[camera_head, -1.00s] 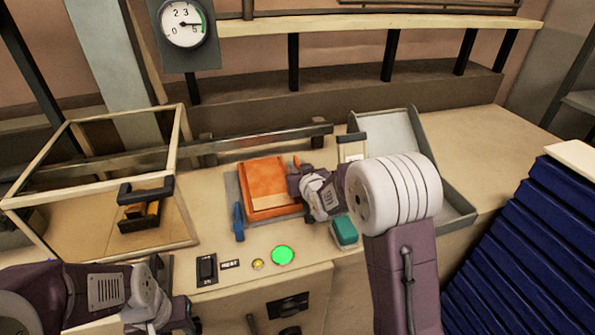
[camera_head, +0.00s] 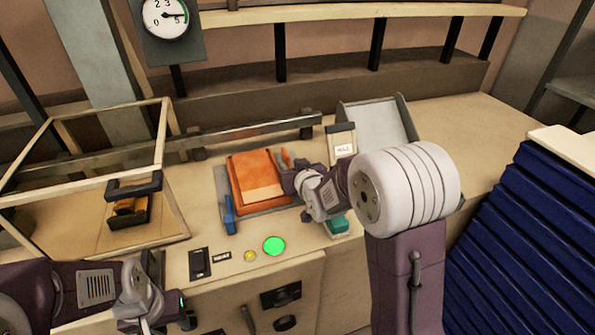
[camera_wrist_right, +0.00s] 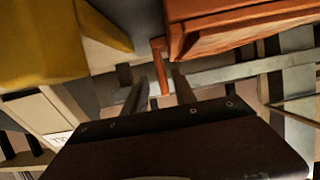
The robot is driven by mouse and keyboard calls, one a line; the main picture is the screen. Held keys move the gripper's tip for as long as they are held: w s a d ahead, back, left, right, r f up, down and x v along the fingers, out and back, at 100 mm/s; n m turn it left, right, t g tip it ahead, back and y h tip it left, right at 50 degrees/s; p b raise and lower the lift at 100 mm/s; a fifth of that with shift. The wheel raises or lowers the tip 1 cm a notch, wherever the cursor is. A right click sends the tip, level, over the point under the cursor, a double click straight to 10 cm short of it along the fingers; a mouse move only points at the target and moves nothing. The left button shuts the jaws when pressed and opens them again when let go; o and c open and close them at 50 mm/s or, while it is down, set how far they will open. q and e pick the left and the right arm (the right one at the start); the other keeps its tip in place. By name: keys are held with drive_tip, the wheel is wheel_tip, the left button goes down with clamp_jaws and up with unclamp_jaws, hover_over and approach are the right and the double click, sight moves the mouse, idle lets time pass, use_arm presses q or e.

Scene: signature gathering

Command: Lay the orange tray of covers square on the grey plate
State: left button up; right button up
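The orange tray (camera_head: 250,172) lies over the grey plate (camera_head: 270,210), its sides roughly in line with the plate's; I cannot tell whether it is exactly square or fully flat. Bare plate shows along the left and front. In the right wrist view the tray (camera_wrist_right: 225,28) is at upper right, with a thin orange handle (camera_wrist_right: 160,68) beside it. My right gripper (camera_head: 287,160) is at the tray's right side. In the wrist view its fingers (camera_wrist_right: 160,88) stand apart on either side of the handle, with small gaps. My left gripper (camera_head: 183,318) is low at left, its fingers unclear.
A blue piece (camera_head: 229,213) stands at the plate's left edge. A teal block (camera_head: 338,226) and a lit green button (camera_head: 273,246) lie in front. A labelled box (camera_head: 341,141) and a grey chute (camera_head: 378,125) are behind right. An open frame (camera_head: 165,140) stands left.

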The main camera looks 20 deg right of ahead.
drive_tip(key=p+v, duration=0.1)
drive_tip(key=v, duration=0.5)
drive_tip(key=shift+s+r, duration=0.2)
drive_tip(key=shift+s, duration=0.05)
drive_tip(key=shift+s+r, duration=0.1)
drive_tip(key=shift+s, duration=0.45)
